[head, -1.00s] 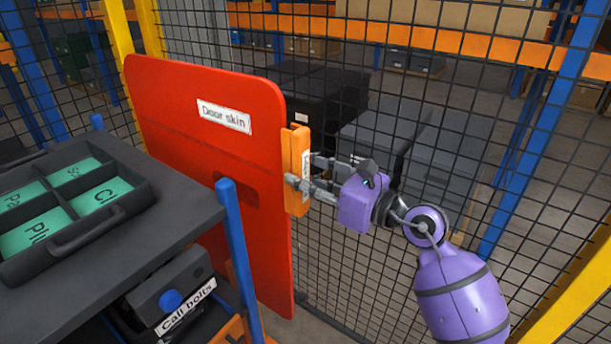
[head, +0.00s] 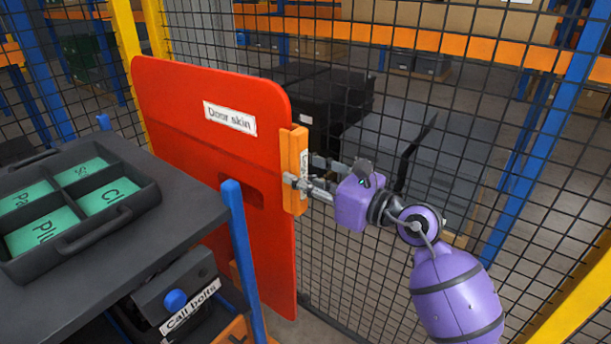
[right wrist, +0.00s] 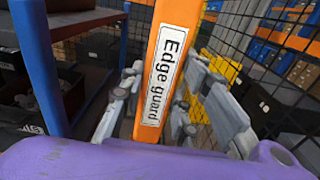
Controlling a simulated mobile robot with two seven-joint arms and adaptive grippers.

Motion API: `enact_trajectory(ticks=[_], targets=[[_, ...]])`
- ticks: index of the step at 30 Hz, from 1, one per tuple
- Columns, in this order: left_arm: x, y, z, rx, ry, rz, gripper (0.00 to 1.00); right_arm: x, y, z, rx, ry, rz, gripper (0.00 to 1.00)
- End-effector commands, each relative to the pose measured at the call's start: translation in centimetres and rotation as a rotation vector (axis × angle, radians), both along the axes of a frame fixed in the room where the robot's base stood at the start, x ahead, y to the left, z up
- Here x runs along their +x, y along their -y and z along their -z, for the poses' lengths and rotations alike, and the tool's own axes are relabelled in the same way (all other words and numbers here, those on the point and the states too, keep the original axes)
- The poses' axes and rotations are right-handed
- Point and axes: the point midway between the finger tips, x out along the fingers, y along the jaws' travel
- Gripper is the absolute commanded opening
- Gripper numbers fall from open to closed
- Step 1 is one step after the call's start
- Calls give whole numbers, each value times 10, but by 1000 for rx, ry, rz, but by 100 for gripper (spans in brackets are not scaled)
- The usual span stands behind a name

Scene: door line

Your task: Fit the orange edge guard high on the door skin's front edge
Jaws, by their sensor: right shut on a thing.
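The red door skin (head: 225,150) stands upright in the head view, with a white label on its upper part. The orange edge guard (head: 292,150) is upright at the upper part of its right edge and overlaps that edge in the picture. I cannot tell how deeply it sits on the edge. My right gripper (head: 300,182) is shut on the guard from the right side. In the right wrist view the labelled guard (right wrist: 172,18) runs up between the fingers (right wrist: 160,115); the door edge is not clear there. My left gripper is not in view.
A dark bench (head: 140,235) with a compartment tray (head: 80,247) and a blue post (head: 240,250) stands at the front left. A black call-bolts box (head: 180,290) sits below. A black mesh fence (head: 450,150) runs behind the door skin and my right arm.

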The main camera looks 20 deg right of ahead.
Motion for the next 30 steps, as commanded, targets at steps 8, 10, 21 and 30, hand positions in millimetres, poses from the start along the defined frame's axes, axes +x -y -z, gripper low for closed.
enact_trajectory(ticks=[8, 10, 21, 30], targets=[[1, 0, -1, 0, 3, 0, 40, 4, -3, -1, 1, 1, 1, 0], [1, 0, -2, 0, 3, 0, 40, 5, -3, -1, 1, 1, 1, 0], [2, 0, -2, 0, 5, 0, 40, 8, -5, -1, 1, 1, 1, 0], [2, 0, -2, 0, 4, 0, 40, 8, -5, -1, 1, 2, 1, 38]])
